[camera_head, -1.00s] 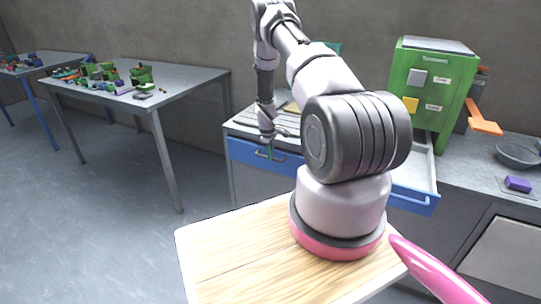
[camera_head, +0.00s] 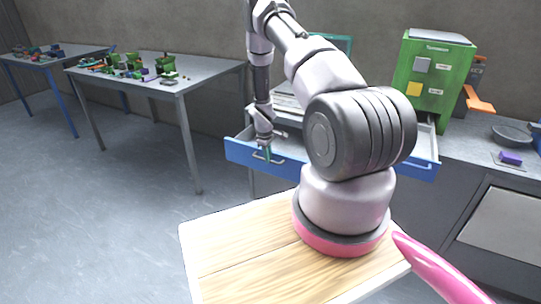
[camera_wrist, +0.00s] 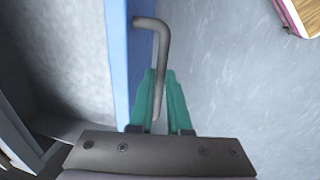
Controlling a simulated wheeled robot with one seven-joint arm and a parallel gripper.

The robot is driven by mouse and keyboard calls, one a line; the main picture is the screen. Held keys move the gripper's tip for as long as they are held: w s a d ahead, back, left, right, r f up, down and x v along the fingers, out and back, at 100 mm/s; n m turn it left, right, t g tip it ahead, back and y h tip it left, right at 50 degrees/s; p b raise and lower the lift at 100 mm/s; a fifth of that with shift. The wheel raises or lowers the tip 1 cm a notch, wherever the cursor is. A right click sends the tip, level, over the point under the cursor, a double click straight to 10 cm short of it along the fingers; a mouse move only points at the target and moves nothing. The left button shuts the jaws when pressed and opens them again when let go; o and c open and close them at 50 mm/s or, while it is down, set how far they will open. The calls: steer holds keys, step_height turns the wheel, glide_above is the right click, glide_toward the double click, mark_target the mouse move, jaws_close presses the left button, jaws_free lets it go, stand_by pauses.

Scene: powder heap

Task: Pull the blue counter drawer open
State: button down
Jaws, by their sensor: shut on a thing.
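A grey bent bar handle (camera_wrist: 161,60) stands off that front. My gripper (camera_head: 266,155) is at the handle in the head view. In the wrist view its green fingers (camera_wrist: 163,85) are shut on the handle bar. The fingers hide part of the handle's lower end.
A green cabinet (camera_head: 433,85), a dark bowl (camera_head: 511,134) and a purple block (camera_head: 511,158) are on the counter. A table (camera_head: 200,84) with small parts stands left. The floor before the drawer is clear.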

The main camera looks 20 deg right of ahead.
steer(key=shift+s+a, duration=0.55)
steer(key=shift+a, duration=0.2)
steer(key=c, duration=0.9)
jaws_free()
steer(key=shift+o, duration=0.2)
steer(key=shift+r, duration=0.1)
step_height(320, 180, up, 10)
steer(key=s+a, duration=0.1)
steer(key=shift+s+a+r, duration=0.15)
steer(key=shift+a+r, duration=0.1)
steer(key=shift+r, duration=0.1)
